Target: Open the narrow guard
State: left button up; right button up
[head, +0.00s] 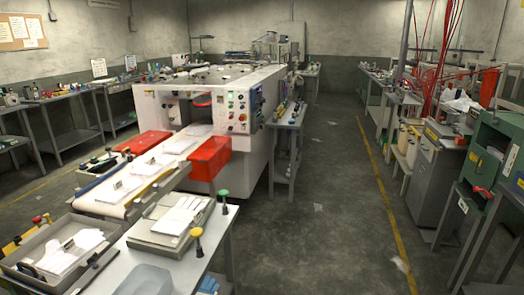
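A large white machine (245,105) stands at the middle left with a conveyor (130,185) running out of its front opening. Two red covers flank the conveyor at the opening: a left red cover (144,143) and a right red cover (209,158). The right one shows a tall front face; the left one appears as a flatter, low shape. I cannot tell for sure which part is the narrow guard, or whether either cover is open. Neither of my grippers is in view.
A near table (200,262) holds a grey tray (60,250) and another tray (170,222) with white items. A small side table (290,118) stands right of the machine. Green and grey equipment (495,150) lines the right. The floor (325,200) between is mostly clear.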

aim_at(212, 146)
jog(key=i+l, duration=0.35)
jog(key=i, duration=0.2)
jog(key=i+l+u, duration=0.1)
jog(key=i+l, duration=0.25)
jog(key=i, duration=0.15)
jog(key=i+l, duration=0.35)
jog(key=i, duration=0.2)
